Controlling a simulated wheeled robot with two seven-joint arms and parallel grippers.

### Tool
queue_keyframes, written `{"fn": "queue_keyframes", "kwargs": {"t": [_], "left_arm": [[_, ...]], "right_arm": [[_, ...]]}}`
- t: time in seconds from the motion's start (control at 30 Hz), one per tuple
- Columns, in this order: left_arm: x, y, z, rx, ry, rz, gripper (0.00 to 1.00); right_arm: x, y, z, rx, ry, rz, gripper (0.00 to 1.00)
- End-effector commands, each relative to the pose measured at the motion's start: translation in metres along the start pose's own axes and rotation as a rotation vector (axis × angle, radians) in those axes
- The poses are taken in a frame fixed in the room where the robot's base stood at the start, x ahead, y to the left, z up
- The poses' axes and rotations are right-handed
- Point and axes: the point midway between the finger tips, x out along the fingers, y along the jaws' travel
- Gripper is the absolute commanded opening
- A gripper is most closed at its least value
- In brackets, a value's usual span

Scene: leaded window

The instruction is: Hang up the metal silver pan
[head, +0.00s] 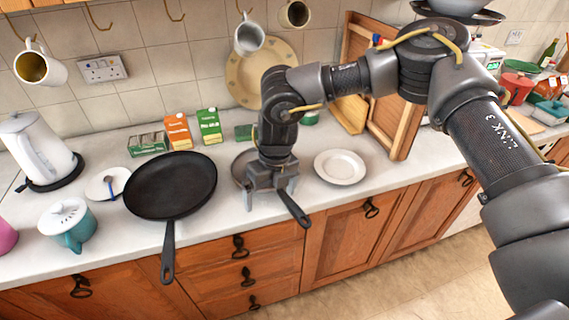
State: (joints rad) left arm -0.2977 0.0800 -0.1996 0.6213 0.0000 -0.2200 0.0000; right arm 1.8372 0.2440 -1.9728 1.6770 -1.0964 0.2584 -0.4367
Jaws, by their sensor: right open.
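A small grey metal pan (239,172) lies on the counter, partly hidden behind my right gripper. Its dark handle (293,208) points toward the front edge and shows beyond the gripper. My right gripper (270,201) points down over the pan where its handle begins. Its fingers are open and apart, with no clear grip on the handle. Wall hooks show at the top; one hook (99,19) and another hook (175,13) are empty. My left gripper is not in view.
A large black frying pan (172,185) lies left of the metal pan, its handle overhanging the counter. A white plate (340,167) lies to the right. Cartons (178,131) stand behind. Wooden boards (392,110) lean at the wall. Mugs (249,38) hang from other hooks.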

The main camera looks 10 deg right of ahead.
Motion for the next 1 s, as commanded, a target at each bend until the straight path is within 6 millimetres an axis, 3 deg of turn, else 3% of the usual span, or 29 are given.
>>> {"fn": "queue_keyframes", "kwargs": {"t": [0.03, 0.13, 0.37, 0.67, 1.0], "left_arm": [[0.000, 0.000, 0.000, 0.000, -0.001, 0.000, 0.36], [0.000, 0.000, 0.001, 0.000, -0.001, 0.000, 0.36], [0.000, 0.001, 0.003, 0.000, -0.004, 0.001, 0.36], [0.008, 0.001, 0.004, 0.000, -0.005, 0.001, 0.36], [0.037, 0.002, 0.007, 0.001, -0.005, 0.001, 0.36]], "right_arm": [[-0.015, -0.016, 0.004, 0.016, -0.002, -0.040, 1.00], [-0.032, -0.037, 0.004, 0.040, 0.007, -0.089, 1.00], [-0.043, -0.051, 0.004, 0.059, 0.014, -0.118, 1.00], [-0.032, -0.051, 0.004, 0.057, 0.013, -0.117, 1.00], [0.005, -0.054, 0.004, 0.054, 0.013, -0.117, 1.00]]}}
